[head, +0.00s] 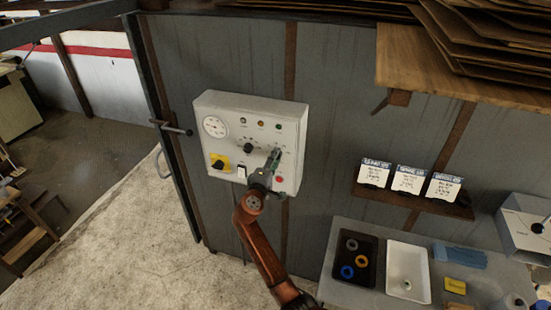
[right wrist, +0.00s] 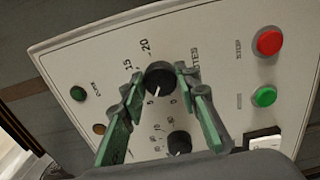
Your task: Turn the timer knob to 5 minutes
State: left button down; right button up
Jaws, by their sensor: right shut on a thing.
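The white control panel (head: 232,116) hangs on the grey wall. Its black timer knob (right wrist: 160,82) sits between the fingertips of my right gripper (right wrist: 160,74), which is shut on it. Around the knob I read 0, 5, 15 and 20 and part of the word MINUTES. A short white mark on the knob appears to face the 5, though it is small. In the head view my right gripper (head: 275,155) covers the timer knob at the panel's right side. My left gripper is not in view.
A second black knob (right wrist: 180,143) is close to the right gripper's fingers. A red button (right wrist: 269,41) and a green button (right wrist: 264,96) are on the panel. A yellow-backed switch (head: 219,163) sits lower left. A shelf with cards (head: 408,179) is to the right.

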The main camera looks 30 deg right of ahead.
jog(key=shift+a+f, duration=0.1)
jog(key=o, duration=1.1)
jog(key=shift+o, duration=0.3)
jog(key=v, duration=1.2)
